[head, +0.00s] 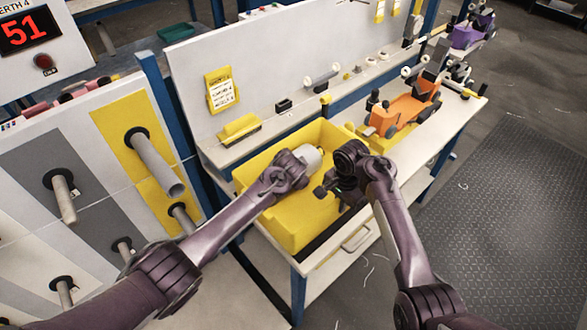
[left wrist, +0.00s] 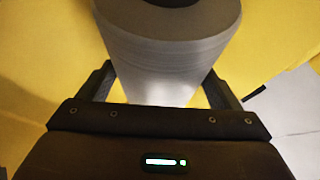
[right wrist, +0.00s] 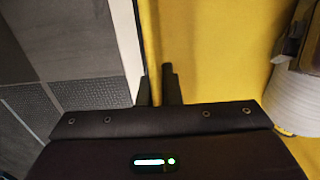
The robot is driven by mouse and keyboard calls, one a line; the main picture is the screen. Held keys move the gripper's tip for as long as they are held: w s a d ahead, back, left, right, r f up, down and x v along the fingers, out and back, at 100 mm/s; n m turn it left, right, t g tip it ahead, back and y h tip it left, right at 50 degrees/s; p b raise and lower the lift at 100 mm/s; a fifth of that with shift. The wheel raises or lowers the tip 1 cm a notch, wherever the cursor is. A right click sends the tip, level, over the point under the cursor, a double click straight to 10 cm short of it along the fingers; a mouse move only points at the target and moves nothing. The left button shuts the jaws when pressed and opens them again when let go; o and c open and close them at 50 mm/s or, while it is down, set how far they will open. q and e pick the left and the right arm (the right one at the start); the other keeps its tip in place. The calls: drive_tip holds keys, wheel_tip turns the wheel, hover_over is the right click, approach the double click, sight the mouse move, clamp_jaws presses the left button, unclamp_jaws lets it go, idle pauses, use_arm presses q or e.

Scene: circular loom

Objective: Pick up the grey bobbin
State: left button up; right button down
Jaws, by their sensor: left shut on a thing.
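The grey bobbin (head: 309,157) is in the yellow bin (head: 291,228), near its back part. My left gripper (head: 300,165) is shut on it, with one finger on each side of the bobbin (left wrist: 160,62) in the left wrist view. The bobbin's dark core end faces the top of that view. Its lower end is hidden behind the gripper body. Part of a pale bobbin (right wrist: 297,103) shows at the right edge of the right wrist view. My right gripper (right wrist: 158,88) is empty, its fingers close together beside the yellow wall; it also shows over the bin in the head view (head: 326,189).
The bin stands on a workbench (head: 448,122) with a white back panel (head: 290,55). An orange toy vehicle (head: 405,110) stands to the right of the bin. A pegboard with several grey tubes (head: 155,163) is on the left. Open floor lies on the right.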

use_arm(q)
wheel_tip(320, 180, up, 18)
drive_tip(key=shift+r, duration=0.15)
idle(0.3)
drive_tip(key=o, duration=1)
drive_tip(key=c, duration=1.3)
wheel_tip(320, 180, up, 8)
drive_tip(key=shift+c, duration=0.2)
use_arm(e)
drive_tip(key=c, duration=1.5)
unclamp_jaws()
drive_tip(key=shift+c, duration=0.2)
use_arm(q)
drive_tip(key=shift+w, duration=0.1)
